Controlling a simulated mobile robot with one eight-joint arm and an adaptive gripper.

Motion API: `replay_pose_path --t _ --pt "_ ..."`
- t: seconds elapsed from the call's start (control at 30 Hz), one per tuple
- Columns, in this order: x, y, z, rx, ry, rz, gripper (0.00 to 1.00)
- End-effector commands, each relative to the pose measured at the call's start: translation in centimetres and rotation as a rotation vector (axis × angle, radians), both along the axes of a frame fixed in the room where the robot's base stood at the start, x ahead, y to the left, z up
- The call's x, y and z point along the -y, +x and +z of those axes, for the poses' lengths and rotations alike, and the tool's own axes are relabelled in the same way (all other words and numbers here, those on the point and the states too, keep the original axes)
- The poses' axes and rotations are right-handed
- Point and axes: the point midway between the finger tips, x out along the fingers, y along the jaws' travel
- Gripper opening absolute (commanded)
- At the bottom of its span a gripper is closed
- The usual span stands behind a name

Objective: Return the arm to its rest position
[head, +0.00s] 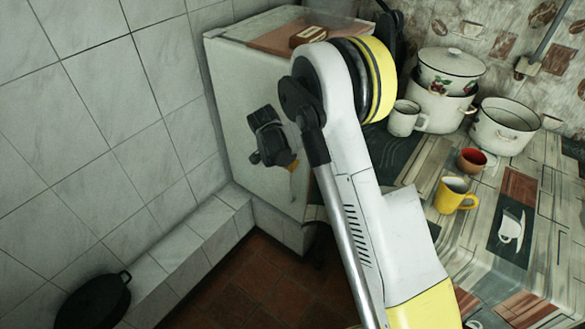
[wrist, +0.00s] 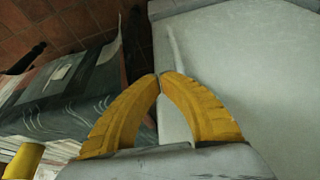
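My arm reaches up from the lower right of the head view and bends over at its yellow-banded elbow. My gripper (head: 293,168) hangs beyond the elbow, in front of the white cabinet (head: 250,110), and the arm hides part of that cabinet. In the wrist view the two yellow fingers of my gripper (wrist: 160,76) curve together and their tips meet. Nothing is seen held between them. The pale cabinet surface (wrist: 245,75) lies behind the fingers at the right of the wrist view.
The patterned table (head: 480,255) at right bears a yellow mug (head: 452,195), a red cup (head: 472,160), a white mug (head: 404,118) and enamel pots (head: 503,127). A brown box (head: 308,36) sits on the cabinet. A black pan (head: 93,302) is at lower left, near the tiled ledge (head: 190,245).

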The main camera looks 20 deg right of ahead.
Motion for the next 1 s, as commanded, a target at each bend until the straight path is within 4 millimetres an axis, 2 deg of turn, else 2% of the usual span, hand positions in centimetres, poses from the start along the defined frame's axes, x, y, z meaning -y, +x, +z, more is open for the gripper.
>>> replay_pose_path --t 0.03,0.1,0.47,0.57,0.67,0.8,1.0 --pt "-0.4 -0.2 1.2 0.0 0.001 0.002 0.0" --pt "-0.7 -0.4 2.0 -0.001 0.0 0.002 0.0" --pt "-1.1 -0.9 3.7 0.0 0.004 0.014 0.0" --pt "-1.0 -1.7 6.1 0.002 0.011 0.061 0.0" --pt "-0.9 -3.4 10.0 0.007 0.021 0.145 0.0" --pt "-0.7 -6.9 15.9 0.025 0.03 0.294 0.0" --pt "-0.5 -13.2 22.2 0.063 0.025 0.503 0.0"
